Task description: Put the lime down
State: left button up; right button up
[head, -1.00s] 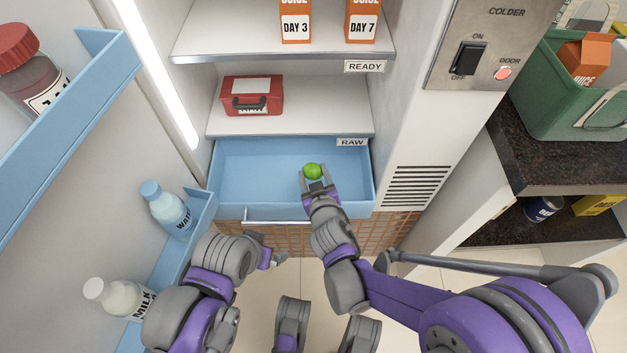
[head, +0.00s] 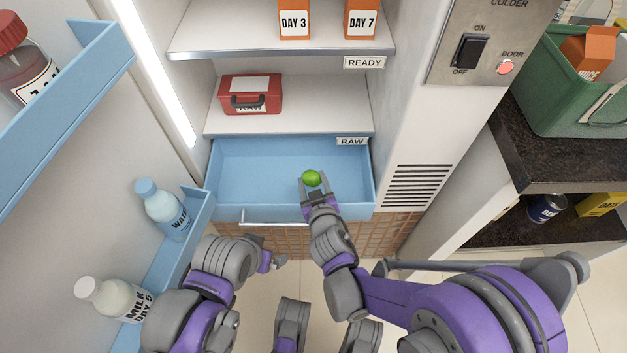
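The green lime (head: 312,178) is at the fingertips of my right gripper (head: 313,184), with a finger on each side of it. My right gripper appears shut on the lime, over the front right part of the open blue drawer (head: 250,172). Whether the lime touches the drawer floor is hard to tell. My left gripper (head: 276,261) is low, in front of the drawer and below its handle (head: 275,221). It appears empty, but its finger opening is too small to read.
A red box (head: 262,92) sits on the shelf above the drawer. Water (head: 165,213) and milk (head: 108,298) bottles stand in the door rack at left. The drawer's left part is empty. A green crate (head: 560,105) is on the dark counter at right.

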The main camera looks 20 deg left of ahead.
jog(key=shift+o, duration=0.2)
jog(key=shift+d+r+p, duration=0.1)
jog(key=shift+r+p, duration=0.1)
jog(key=shift+p, duration=0.25)
jog(key=p+v, duration=0.2)
jog(key=v, duration=0.9)
jog(key=shift+s+r+p, duration=0.2)
jog(key=shift+s+p, duration=0.05)
jog(key=shift+p, duration=0.15)
jog(key=d+m+g+h, duration=0.3)
jog(key=d+m+h, duration=0.15)
jog(key=d, duration=1.15)
jog(key=s+d+r+m+g+h, duration=0.1)
jog(key=s+d+m+g, duration=0.2)
jog(key=s+d, duration=0.6)
jog(key=s+g, duration=0.2)
jog(key=s, duration=0.1)
jog(key=shift+s+d+r, duration=0.15)
jog(key=shift+s+r, duration=0.05)
jog(key=shift+r, duration=0.15)
